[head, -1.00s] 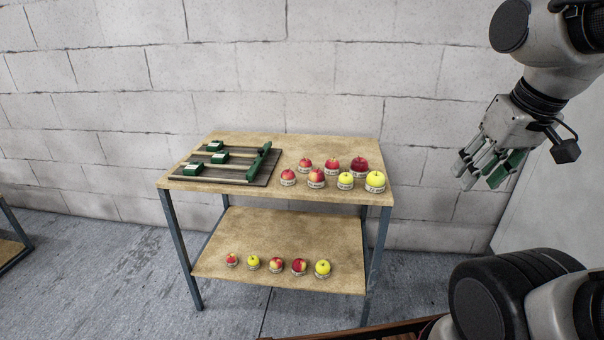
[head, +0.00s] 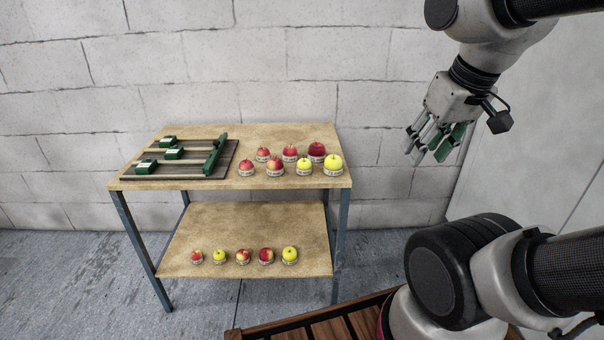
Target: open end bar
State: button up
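The green end bar (head: 215,155) lies across the right ends of the rails on a dark slatted board (head: 200,146), at the left of the table top. Several green blocks with pale tops, one of them the front block (head: 146,167), sit on the rails to its left. My gripper (head: 432,148) hangs at the upper right of the head view, well right of the table and apart from the bar. Its fingers point down and look spread, with nothing seen between them. A green piece shows at its fingers; I cannot tell whether it is a finger pad.
Several red and yellow apples on pale rings (head: 304,168) stand on the right half of the table top (head: 235,181). More apples stand on the lower shelf (head: 205,270). A brown slatted wooden surface (head: 330,327) is at the bottom. A block wall stands behind.

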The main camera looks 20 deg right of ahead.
aim_at(206, 168)
jog(key=i+j, duration=0.5)
jog(key=i+j+u, duration=0.1)
jog(key=i+j, duration=0.35)
jog(key=i, duration=0.15)
